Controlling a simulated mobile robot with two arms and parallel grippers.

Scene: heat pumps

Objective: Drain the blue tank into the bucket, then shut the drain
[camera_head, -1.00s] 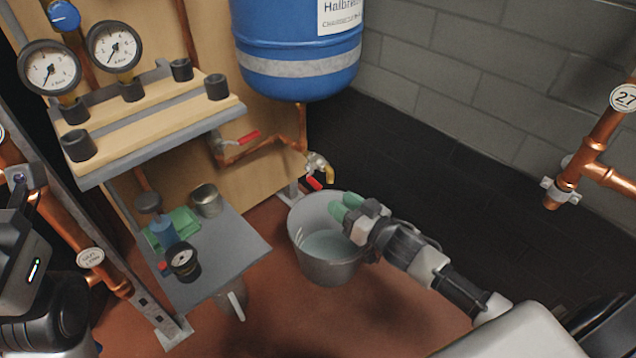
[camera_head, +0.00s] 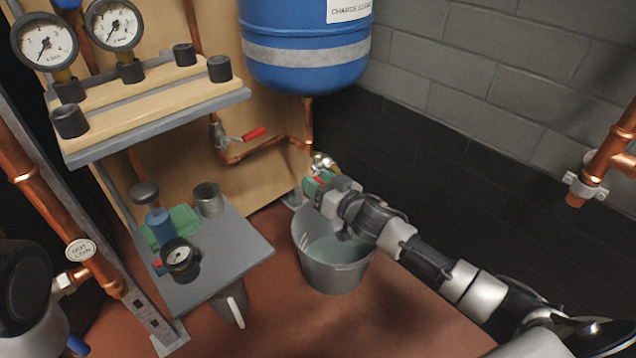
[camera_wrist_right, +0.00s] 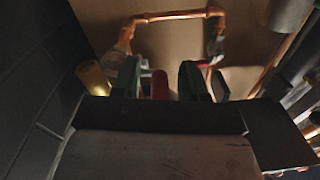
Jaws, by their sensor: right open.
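The blue tank (camera_head: 305,60) hangs on the board, with a copper pipe running down from it. The drain valve (camera_head: 323,161) with a brass spout sits below, above the bucket's back rim. The grey bucket (camera_head: 335,275) stands on the floor; a pale surface, perhaps water, shows inside. My right gripper (camera_head: 318,186) is open at the drain valve, its green fingers around the red drain handle (camera_head: 320,181). In the right wrist view the red handle (camera_wrist_right: 160,85) lies between the fingers, nearer the left one; contact is unclear. My left gripper is out of view.
Another valve with a red lever (camera_head: 253,134) sits on the pipe to the left. Copper pipes stand at both sides. Floor right of the bucket is clear.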

